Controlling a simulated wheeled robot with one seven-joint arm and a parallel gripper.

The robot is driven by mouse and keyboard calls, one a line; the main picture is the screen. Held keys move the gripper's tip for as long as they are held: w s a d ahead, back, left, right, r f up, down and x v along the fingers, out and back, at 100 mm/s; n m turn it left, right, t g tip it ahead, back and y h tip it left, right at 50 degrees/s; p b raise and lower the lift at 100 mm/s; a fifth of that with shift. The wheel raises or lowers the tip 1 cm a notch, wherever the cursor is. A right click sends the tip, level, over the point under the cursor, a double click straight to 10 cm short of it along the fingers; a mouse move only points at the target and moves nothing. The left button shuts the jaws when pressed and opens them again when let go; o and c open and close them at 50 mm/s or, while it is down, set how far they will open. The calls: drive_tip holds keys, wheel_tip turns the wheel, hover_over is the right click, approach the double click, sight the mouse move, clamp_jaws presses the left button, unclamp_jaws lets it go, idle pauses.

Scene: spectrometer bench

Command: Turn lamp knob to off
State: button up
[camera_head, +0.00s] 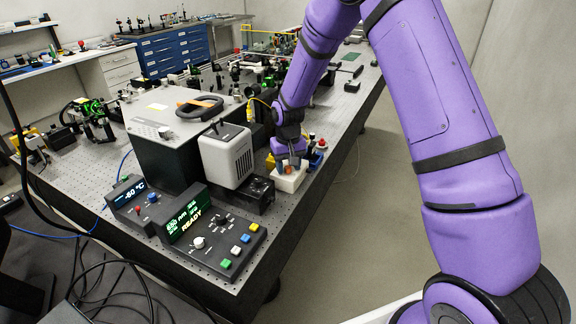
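I cannot tell for sure which knob is the lamp knob. A white knob (199,242) and small black knobs (223,218) sit on the front control box (212,255), whose green display reads "READY". A white vented housing (227,155) stands behind that box, with a black unit (258,194) at its lower right. My gripper (290,163) points down at the bench's right side, beyond the black unit and apart from the knobs on the control box. Its fingertips are at a small white tray (290,180) holding something orange-brown. The fingers are too small to read.
A second display box (135,198) reading about "-60 °C" stands left of the control box. A large grey box (165,145) with a black-and-orange handle-shaped item stands behind. Small coloured items (317,157) crowd my gripper. Cables hang at the front left. Floor right of the bench is clear.

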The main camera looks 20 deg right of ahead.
sight(288, 167)
wheel_tip(288, 167, up, 11)
idle(0.8)
